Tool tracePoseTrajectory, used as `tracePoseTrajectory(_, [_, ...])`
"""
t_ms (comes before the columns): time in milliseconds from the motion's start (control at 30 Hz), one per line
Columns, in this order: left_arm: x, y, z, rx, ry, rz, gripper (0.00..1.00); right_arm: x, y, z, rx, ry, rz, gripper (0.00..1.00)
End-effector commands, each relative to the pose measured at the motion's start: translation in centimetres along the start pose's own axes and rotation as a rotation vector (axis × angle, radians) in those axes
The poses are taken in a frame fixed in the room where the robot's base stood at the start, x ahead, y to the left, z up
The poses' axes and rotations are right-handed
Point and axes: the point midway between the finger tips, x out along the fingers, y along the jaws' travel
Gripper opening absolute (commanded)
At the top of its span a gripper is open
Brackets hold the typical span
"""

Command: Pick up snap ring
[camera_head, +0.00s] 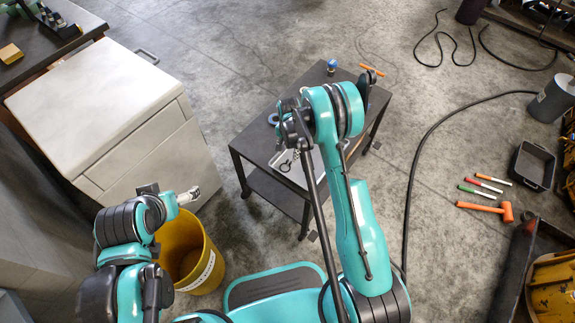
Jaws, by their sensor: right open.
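My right arm reaches over the cart from below. My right gripper (294,135) is open, just above the ring in the picture; its height above the cart is unclear. The arm hides much of the cart top. My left gripper (187,196) is at the lower left, over the yellow bin's rim and away from the cart. Its jaws are too small to read.
A blue-topped can (331,67) and an orange-handled tool (371,70) are at the cart's far end. A pale cabinet (95,95) stands left of it, with the yellow bin (207,255) in front. An orange hammer (503,211) and a black tray (533,166) lie right on the floor.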

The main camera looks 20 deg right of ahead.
Motion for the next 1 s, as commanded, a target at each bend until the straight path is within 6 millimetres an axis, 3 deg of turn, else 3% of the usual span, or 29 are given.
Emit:
tracePoseTrajectory(400, [2.7, 0.0, 1.9, 0.000, 0.000, 0.000, 0.87, 5.6, -0.2, -0.1, -0.002, 0.001, -0.001, 0.45])
tracePoseTrajectory(667, [2.7, 0.0, 1.9, 0.000, 0.000, 0.000, 0.87, 6.0, -0.2, -0.1, -0.002, 0.001, -0.001, 0.45])
tracePoseTrajectory(700, [2.7, 0.0, 1.9, 0.000, 0.000, 0.000, 0.87, 6.0, -0.2, -0.1, -0.002, 0.001, -0.001, 0.42])
tracePoseTrajectory(867, [2.7, 0.0, 1.9, 0.000, 0.000, 0.000, 0.87, 6.0, -0.2, -0.1, -0.002, 0.001, -0.001, 0.00])
tracePoseTrajectory(1000, [2.7, 0.0, 1.9, 0.000, 0.000, 0.000, 0.87, 6.0, -0.2, -0.1, -0.002, 0.001, -0.001, 0.00])
